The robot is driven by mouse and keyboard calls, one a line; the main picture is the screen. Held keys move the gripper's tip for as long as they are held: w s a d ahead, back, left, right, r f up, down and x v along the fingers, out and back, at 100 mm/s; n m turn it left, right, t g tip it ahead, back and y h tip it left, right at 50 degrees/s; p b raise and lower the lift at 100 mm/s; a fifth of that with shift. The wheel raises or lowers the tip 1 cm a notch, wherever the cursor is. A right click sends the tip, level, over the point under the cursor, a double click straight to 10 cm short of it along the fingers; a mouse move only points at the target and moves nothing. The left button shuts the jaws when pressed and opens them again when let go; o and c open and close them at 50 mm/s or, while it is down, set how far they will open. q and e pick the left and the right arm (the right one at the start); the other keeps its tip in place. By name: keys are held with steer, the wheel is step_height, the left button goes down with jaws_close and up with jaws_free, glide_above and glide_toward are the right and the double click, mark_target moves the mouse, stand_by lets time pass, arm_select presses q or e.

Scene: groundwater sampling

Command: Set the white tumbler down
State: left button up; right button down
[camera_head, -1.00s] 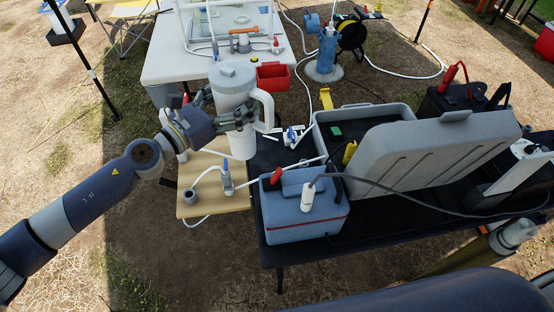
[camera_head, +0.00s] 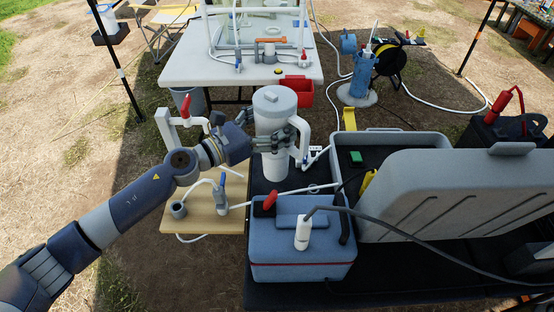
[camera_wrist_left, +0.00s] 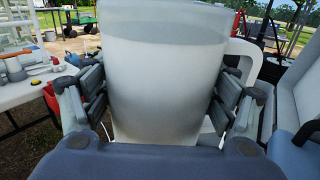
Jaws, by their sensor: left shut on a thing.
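The white tumbler (camera_head: 274,108) is upright, with a grey lid and a white handle on its right side. My left gripper (camera_head: 280,140) is shut around its body; the left wrist view shows the tumbler (camera_wrist_left: 165,75) between both fingers. The tumbler's base shows over the black table (camera_head: 262,184), behind the blue cooler. I cannot tell whether the base touches the table. My right gripper is not in view.
The blue cooler (camera_head: 300,265) stands in front of the tumbler. A wooden board (camera_head: 200,215) with white tubing and a valve lies to the left. The open grey case (camera_head: 430,190) is to the right, and a white table (camera_head: 190,65) stands behind.

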arm_select(q)
steer(key=shift+f, duration=0.85)
steer(key=shift+f+b, duration=0.7)
steer(key=shift+f, duration=1.65)
steer(key=shift+f, duration=0.2)
steer(key=o, duration=1.4)
